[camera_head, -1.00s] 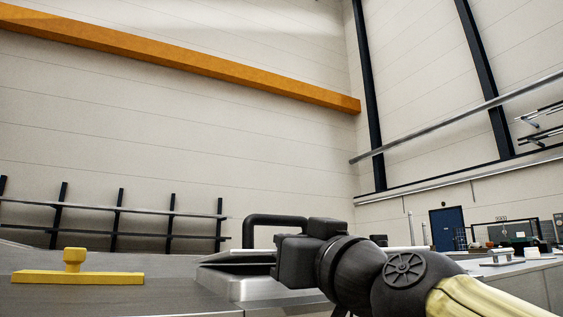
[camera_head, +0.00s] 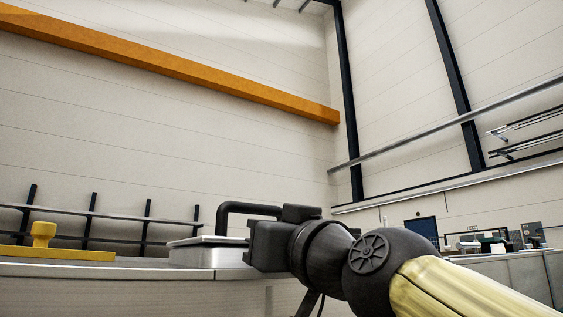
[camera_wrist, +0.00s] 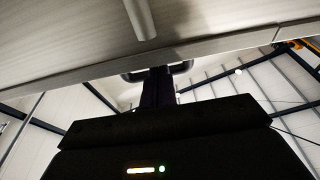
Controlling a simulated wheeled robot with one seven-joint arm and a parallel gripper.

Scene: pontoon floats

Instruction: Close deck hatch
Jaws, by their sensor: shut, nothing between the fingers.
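The deck hatch (camera_head: 205,257) is a low pale metal box on the deck, left of my gripper. Its lid (camera_head: 208,241) looks nearly flat on top; from this low angle I cannot tell whether a gap remains. My gripper (camera_head: 262,246) is black, at the hatch's right end and partly in front of it. In the wrist view its dark fingers (camera_wrist: 157,88) look together, with nothing seen between them. A black loop (camera_head: 250,207) rises above the gripper; I cannot tell what it is fixed to. Contact with the lid is hidden.
The metal deck edge (camera_head: 100,270) runs along the front. A yellow fitting (camera_head: 43,236) on a yellow bar stands at left. A dark railing (camera_head: 90,220) is behind. Benches with gear (camera_head: 490,262) stand at far right. A broad pale surface (camera_wrist: 90,40) fills the wrist view's top.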

